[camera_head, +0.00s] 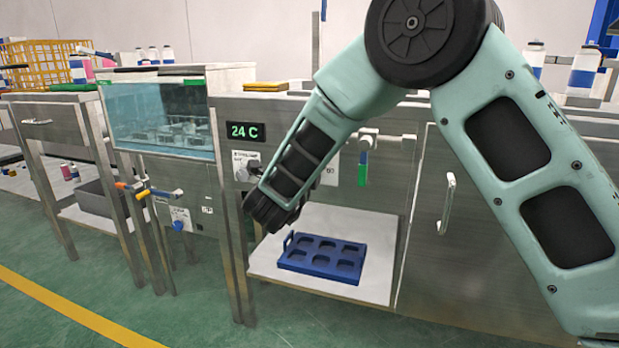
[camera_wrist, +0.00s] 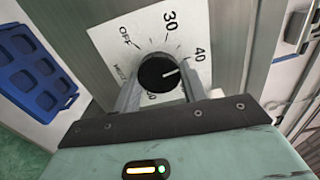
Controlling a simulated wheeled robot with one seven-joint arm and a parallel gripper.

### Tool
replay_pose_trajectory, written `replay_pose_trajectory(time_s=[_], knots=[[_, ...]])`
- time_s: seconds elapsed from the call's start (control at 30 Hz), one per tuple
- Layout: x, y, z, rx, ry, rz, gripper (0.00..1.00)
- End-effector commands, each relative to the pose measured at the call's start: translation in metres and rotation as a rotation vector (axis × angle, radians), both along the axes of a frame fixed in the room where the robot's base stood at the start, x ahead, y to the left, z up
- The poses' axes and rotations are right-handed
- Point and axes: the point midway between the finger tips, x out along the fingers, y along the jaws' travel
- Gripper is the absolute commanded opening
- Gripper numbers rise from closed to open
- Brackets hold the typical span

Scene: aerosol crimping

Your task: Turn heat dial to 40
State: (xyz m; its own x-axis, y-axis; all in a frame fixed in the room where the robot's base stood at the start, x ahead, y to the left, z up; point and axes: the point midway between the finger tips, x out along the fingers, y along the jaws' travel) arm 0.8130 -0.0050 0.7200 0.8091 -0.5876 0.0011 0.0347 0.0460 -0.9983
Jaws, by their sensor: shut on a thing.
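In the wrist view the heat dial (camera_wrist: 156,73) is a round black knob on a white plate (camera_wrist: 108,36). The plate reads OFF, 30 and 40, with a partly covered number near the bottom. The dial's white pointer line points right and slightly up, close to the 40; I cannot tell whether it is exactly on the mark. My gripper (camera_wrist: 159,80) is shut on the dial, one grey finger on each side. In the head view my arm hides most of the gripper and dial. A green display (camera_head: 245,131) above reads 24 C.
A blue tray with several round wells (camera_head: 322,258) sits on the low shelf (camera_head: 375,282) below the panel. A glass-fronted water bath (camera_head: 158,118) stands to the left. A handle with a green grip (camera_head: 363,167) and a door handle (camera_head: 447,203) are to the right.

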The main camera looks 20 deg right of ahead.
Motion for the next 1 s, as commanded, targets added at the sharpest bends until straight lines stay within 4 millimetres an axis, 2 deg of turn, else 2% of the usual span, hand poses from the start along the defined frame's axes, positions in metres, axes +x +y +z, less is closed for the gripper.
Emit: replay_pose_trajectory(time_s=[0.03,0.33,0.87,0.9,0.97,1.0], knots=[[-0.0005,0.0003,-0.0056,0.025,-0.015,0.000,0.20],[-0.0004,-0.0001,-0.0036,0.117,-0.081,-0.001,0.20],[-0.0004,0.0002,-0.0022,0.138,-0.095,-0.001,0.20],[-0.0004,0.0002,-0.0022,0.137,-0.094,-0.001,0.45],[-0.0004,0.0002,-0.0022,0.137,-0.094,-0.001,0.62],[-0.0004,0.0002,-0.0020,0.137,-0.094,-0.001,0.64]])
